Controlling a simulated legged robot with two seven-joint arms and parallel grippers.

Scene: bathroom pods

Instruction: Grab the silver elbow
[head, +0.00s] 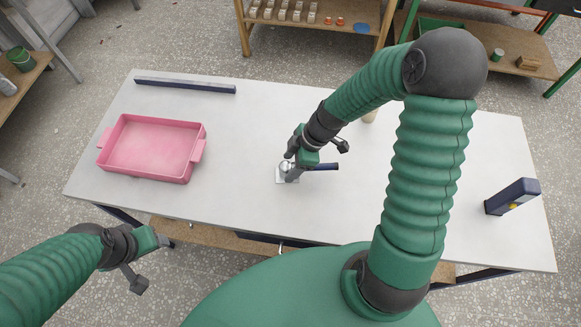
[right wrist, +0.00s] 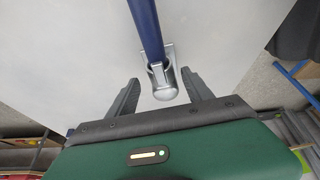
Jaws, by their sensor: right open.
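The silver elbow (head: 285,167) sits on a small pale plate near the middle of the white table. In the right wrist view, the silver elbow (right wrist: 163,88) shows with a dark blue bar (right wrist: 147,32) running away from it. The same blue bar (head: 326,166) points right in the head view. My right gripper (head: 314,152) is just above the elbow, partly covering it. Its fingers (right wrist: 160,82) are spread on both sides of the silver elbow, apparently without touching it. My left gripper (head: 152,264) is open and empty, off the table's front left edge.
A pink tray (head: 149,117) stands empty on the left of the table (head: 240,130). A dark blue bar-shaped block (head: 185,86) lies at the back left edge. A blue upright device (head: 512,196) stands at the right. A pale object (head: 370,116) is mostly hidden behind my right arm.

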